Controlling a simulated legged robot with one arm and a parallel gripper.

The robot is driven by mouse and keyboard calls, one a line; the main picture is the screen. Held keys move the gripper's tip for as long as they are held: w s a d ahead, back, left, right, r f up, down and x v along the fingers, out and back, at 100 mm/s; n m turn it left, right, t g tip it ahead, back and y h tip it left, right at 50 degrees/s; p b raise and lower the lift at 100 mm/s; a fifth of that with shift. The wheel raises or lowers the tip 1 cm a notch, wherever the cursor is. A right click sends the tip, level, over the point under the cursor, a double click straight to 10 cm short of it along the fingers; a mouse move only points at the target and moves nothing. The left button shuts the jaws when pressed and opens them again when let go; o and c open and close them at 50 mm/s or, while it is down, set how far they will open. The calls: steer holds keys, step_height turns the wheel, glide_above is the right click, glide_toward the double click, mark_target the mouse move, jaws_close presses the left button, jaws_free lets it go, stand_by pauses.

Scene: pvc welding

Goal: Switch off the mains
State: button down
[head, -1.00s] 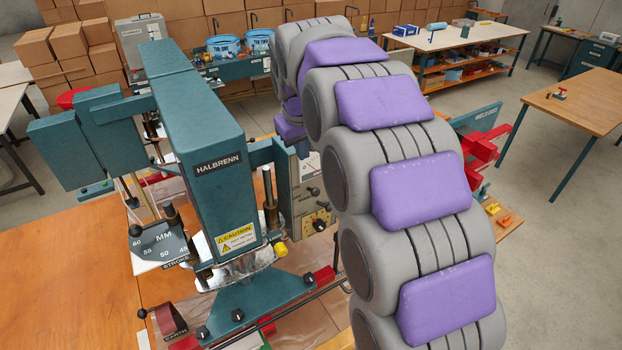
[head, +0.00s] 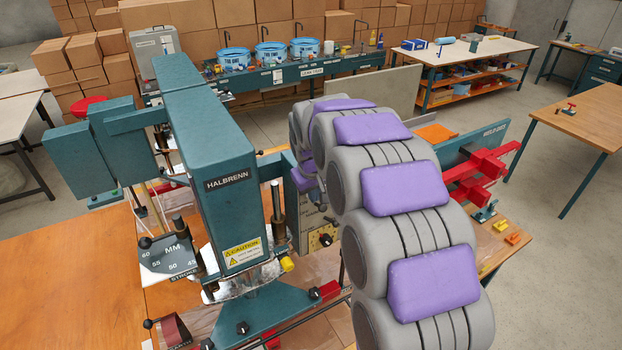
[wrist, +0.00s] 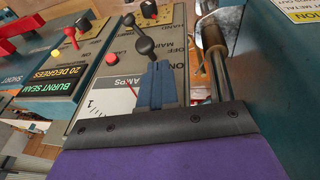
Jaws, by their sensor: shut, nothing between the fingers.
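In the wrist view the grey control panel (wrist: 86,122) fills the middle, with its lettering turned on its side. The mains switch (wrist: 138,34) is a black lever with a ball end, beside lettering that reads in part "MAIN" and "ON". The lever points up and left in this view. My gripper (wrist: 160,66) is shut and empty, its blue-grey fingertips just below the lever's pivot. I cannot tell whether they touch it. In the head view the panel (head: 318,238) shows partly beside the teal Halbrenn machine (head: 222,150); my arm hides the rest.
An amps meter (wrist: 102,104), a red lamp (wrist: 111,59) and another black knob (wrist: 148,9) are close by. Metal rods (wrist: 214,60) and the teal machine body stand just right of my fingers. Red clamps (head: 480,178) sit right of my arm in the head view.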

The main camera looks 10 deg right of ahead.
mark_target(320, 207)
steer(key=shift+d+f, duration=0.35)
steer(key=shift+f, duration=0.25)
steer(key=shift+d+f, duration=0.35)
steer(key=shift+f, duration=0.2)
